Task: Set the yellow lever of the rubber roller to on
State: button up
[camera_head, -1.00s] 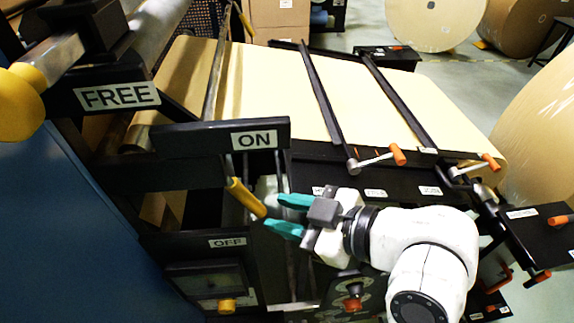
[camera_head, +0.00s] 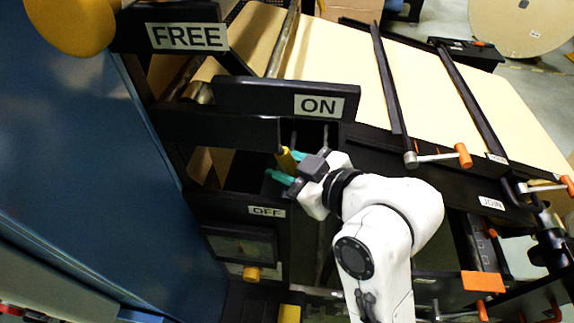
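The yellow lever (camera_head: 286,160) sits in the slot between the ON plate (camera_head: 318,104) above and the OFF plate (camera_head: 267,211) below. The fingers look spread around the lever. Whether they touch or squeeze it is hidden by the lever and the small image size.
A FREE plate (camera_head: 187,37) with a large yellow knob (camera_head: 72,22) is at upper left. A blue cabinet (camera_head: 95,180) fills the left. The kraft sheet (camera_head: 345,50) runs behind the plates. Orange-handled cranks (camera_head: 463,155) stick out at right.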

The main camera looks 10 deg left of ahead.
grip_shut()
dwell(0.3)
jog(key=shift+w+d, duration=0.1)
